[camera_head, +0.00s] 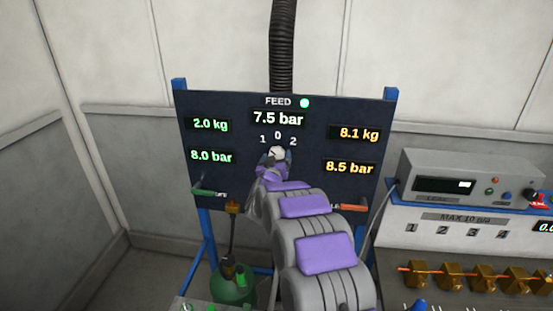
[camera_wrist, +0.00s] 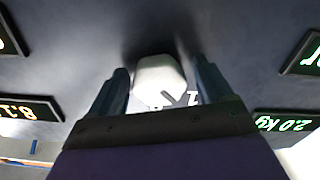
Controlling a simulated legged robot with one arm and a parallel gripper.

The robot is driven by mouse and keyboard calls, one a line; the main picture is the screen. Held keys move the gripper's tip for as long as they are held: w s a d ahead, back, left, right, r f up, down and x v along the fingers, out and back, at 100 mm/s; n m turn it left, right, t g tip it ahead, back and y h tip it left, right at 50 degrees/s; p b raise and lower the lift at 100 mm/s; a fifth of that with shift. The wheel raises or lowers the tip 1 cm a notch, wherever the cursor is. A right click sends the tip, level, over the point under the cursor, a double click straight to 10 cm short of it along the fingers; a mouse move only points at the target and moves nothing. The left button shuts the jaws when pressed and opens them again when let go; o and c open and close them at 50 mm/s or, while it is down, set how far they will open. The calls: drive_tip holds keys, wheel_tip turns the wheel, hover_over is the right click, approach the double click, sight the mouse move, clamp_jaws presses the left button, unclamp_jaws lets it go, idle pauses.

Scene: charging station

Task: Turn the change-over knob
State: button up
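The change-over knob (camera_head: 277,151) is pale and faceted, on the dark panel (camera_head: 230,176) below the marks 1, 0 and 2. My gripper (camera_head: 274,158) is at the knob and partly covers it in the head view. In the wrist view the knob (camera_wrist: 158,78) stands between the two dark fingers of my gripper (camera_wrist: 160,84), one on each side. A gap shows beside the right finger; the left finger is close, and I cannot tell if it touches. A dark mark shows on the knob's face, near the upside-down 1 (camera_wrist: 193,97).
The panel has lit displays, including 7.5 bar (camera_head: 278,118), 8.0 bar (camera_head: 211,156) and 8.5 bar (camera_head: 349,168). A green lever (camera_head: 206,192) and an orange lever (camera_head: 354,207) sit low on it. A green cylinder (camera_head: 233,289) stands below; a bench instrument (camera_head: 470,178) is at right.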

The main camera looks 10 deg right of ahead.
drive_tip(key=shift+a, duration=0.15)
drive_tip(key=c, duration=0.3)
drive_tip(key=shift+d, duration=0.3)
drive_tip(key=c, duration=0.5)
drive_tip(key=shift+a, duration=0.15)
drive_tip(key=shift+a+m+b, duration=0.15)
drive_tip(key=shift+m+b, duration=2.85)
drive_tip(key=shift+m, duration=1.45)
drive_tip(key=shift+a+m+b, duration=0.15)
drive_tip(key=shift+m+b, duration=2.85)
drive_tip(key=shift+m, duration=1.45)
drive_tip(key=shift+w, duration=0.1)
